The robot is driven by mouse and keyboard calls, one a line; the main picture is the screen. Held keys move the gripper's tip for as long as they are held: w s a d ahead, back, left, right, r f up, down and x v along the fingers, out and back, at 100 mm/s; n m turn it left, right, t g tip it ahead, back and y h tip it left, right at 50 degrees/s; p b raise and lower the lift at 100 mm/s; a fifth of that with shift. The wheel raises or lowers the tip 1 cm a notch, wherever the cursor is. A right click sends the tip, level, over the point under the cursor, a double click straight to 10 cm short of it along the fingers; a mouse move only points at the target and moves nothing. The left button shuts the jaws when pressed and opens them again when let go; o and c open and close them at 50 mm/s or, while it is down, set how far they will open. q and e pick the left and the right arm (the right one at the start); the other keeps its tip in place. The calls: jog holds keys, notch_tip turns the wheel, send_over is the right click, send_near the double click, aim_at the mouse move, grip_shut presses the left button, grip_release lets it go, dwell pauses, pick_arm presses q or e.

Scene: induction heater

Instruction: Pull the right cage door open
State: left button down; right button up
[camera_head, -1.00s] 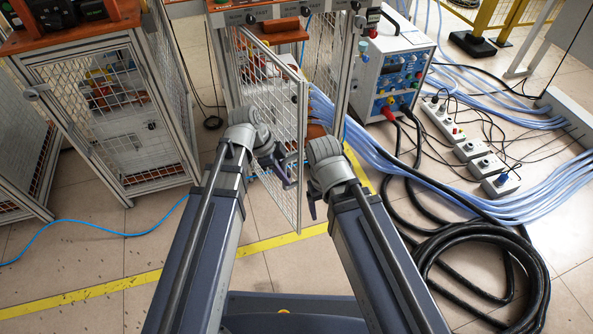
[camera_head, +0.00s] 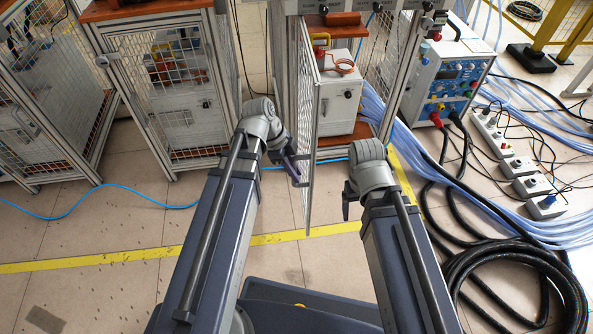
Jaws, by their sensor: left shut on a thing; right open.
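The right cage door (camera_head: 309,130) is a grey-framed mesh panel, standing open and seen almost edge-on. It juts out toward me from the left post of the right cage (camera_head: 388,75). My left gripper (camera_head: 295,172) is on the left side of the door, shut on what appears to be its handle; the arm's wrist partly hides the grip. My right gripper (camera_head: 347,200) is open and empty, to the right of the door and apart from it.
A white box (camera_head: 338,98) with a red cable sits inside the open cage. Another mesh cage (camera_head: 170,100) stands left. A blue-panelled power unit (camera_head: 445,80), power strips (camera_head: 520,165) and coiled black cables (camera_head: 500,270) lie right. Floor with a yellow line (camera_head: 110,257) is clear at left.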

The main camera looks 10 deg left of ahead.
pick_arm(q)
jog(key=c, duration=0.8)
grip_release()
jog(key=p+v, duration=0.7)
jog(key=v, duration=0.1)
jog(key=shift+f, duration=0.1)
